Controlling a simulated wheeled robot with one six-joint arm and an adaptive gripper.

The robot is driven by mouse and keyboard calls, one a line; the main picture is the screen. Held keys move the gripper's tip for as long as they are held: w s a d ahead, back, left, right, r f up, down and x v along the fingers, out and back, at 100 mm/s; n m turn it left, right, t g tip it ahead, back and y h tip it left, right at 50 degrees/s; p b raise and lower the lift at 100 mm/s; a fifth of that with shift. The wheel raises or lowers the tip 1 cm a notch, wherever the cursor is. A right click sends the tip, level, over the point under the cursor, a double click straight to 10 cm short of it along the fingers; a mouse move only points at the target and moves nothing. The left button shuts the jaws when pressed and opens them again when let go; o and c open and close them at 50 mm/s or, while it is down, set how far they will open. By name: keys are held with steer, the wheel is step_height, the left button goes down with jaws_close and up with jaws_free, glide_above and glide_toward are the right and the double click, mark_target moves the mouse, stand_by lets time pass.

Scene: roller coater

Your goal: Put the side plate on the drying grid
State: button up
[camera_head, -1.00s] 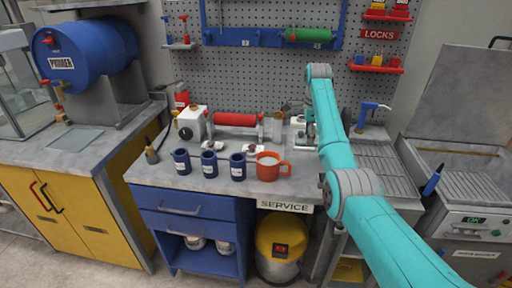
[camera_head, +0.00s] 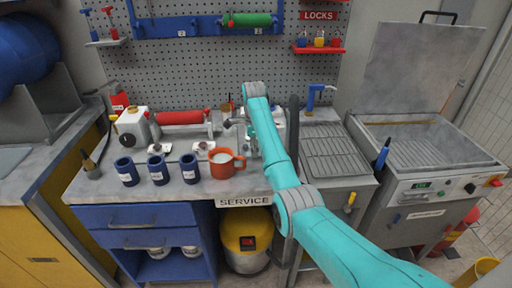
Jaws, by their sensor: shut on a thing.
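The drying grid (camera_head: 335,155) is a grey wire rack on the bench right of my arm, and its visible surface is bare. My gripper (camera_head: 238,124) is over the back of the service bench, just right of the roller coater (camera_head: 182,118), partly hidden by my turquoise arm. It is shut on a small grey piece, which I take to be the side plate; its shape is mostly hidden. The gripper is left of the grid and apart from it.
Several blue cups (camera_head: 158,170) line the bench front. A blue tap (camera_head: 316,96) stands behind the grid. A lidded tank (camera_head: 425,150) is to its right.

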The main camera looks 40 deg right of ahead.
steer(key=o, duration=1.4)
steer(key=shift+f, duration=0.1)
